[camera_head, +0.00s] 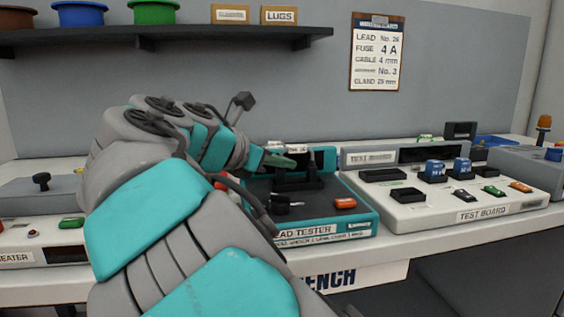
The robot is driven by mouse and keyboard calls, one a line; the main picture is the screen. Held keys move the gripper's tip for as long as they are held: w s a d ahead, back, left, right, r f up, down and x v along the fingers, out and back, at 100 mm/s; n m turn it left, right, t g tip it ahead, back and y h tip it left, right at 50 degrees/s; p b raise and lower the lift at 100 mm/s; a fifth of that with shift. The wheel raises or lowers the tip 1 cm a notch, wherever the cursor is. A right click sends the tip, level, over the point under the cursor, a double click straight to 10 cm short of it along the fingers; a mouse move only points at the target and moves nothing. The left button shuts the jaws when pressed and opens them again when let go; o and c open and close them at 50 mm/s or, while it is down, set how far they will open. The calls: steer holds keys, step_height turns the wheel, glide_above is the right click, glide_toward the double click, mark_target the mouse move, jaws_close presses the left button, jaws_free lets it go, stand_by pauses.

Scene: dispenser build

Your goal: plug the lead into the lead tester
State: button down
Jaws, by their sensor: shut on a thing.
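The lead tester (362,220) is a teal box with a dark top on the bench, marked with its name on the front. On its top are a dark upright fitting (297,180), a black knob-like part (280,204) and an orange-red block (345,202). My gripper (285,159) is over the tester's back left part, shut on what seems to be the lead. The lead's plug is small and mostly hidden, so I cannot tell whether it touches a socket. A dark curved cord (245,196) runs beside my arm.
The white test board (450,213), with several coloured blocks, stands right of the tester. A grey unit (30,197) is at the left. A shelf (170,34) with bins and boxes and a clipboard (377,55) hang behind. My arm hides the tester's left side.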

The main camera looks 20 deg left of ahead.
steer(key=shift+f, duration=0.35)
stand_by(0.7)
steer(key=c, duration=0.5)
jaws_free()
stand_by(0.3)
steer(key=shift+r, duration=3.5)
